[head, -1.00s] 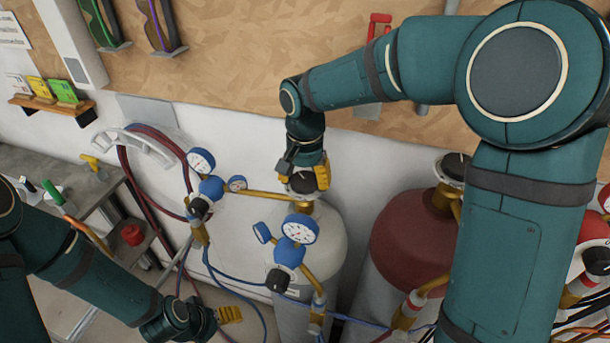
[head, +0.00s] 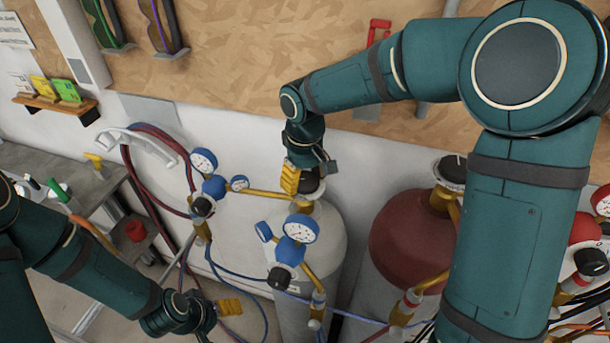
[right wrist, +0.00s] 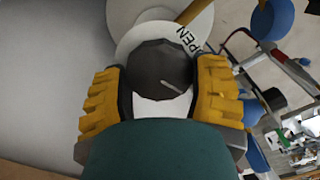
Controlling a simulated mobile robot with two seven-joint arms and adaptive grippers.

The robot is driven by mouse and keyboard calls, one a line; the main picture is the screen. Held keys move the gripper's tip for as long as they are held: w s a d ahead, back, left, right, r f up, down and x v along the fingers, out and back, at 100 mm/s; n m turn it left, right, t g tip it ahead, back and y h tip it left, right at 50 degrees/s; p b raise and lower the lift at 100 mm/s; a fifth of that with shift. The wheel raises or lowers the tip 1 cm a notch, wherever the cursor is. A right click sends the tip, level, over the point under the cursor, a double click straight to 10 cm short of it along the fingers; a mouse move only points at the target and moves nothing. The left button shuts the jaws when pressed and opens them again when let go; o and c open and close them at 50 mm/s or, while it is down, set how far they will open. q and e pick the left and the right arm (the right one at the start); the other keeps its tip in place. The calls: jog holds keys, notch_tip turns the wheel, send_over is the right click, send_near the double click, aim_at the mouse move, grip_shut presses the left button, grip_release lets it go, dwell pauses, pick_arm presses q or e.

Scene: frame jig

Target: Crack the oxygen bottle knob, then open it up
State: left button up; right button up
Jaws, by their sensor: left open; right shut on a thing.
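The oxygen bottle (head: 325,228) is the pale grey cylinder in the middle of the head view. Its black knob (head: 308,184) is on top; in the right wrist view the knob (right wrist: 160,68) carries a white pointer line towards the lower right, over a white disc (right wrist: 186,32) lettered OPEN. My right gripper (right wrist: 162,82) is shut on the knob, a yellow finger on either side. In the head view the right gripper (head: 297,180) comes down from above and partly hides the knob. My left gripper (head: 232,307) is open and empty, low at the left, away from the bottle.
Blue regulators with gauges (head: 300,229) and brass pipes sit close in front of the bottle. A dark red bottle (head: 405,235) stands to its right. Hoses hang on the wall at left, above a grey bench (head: 85,185).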

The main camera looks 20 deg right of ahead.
jog(key=n+p, duration=0.1)
jog(key=n, duration=0.3)
jog(key=shift+n, duration=0.3)
jog(key=n+p, duration=0.1)
jog(key=n, duration=0.3)
jog(key=shift+n, duration=0.3)
jog(key=n, duration=0.3)
jog(key=shift+s+n+p, duration=0.1)
jog(key=shift+n+p, duration=0.2)
jog(key=shift+p, duration=0.05)
jog(key=shift+n, duration=1.7)
jog(key=o, duration=1.2)
jog(key=shift+o, duration=0.2)
jog(key=shift+a, duration=0.1)
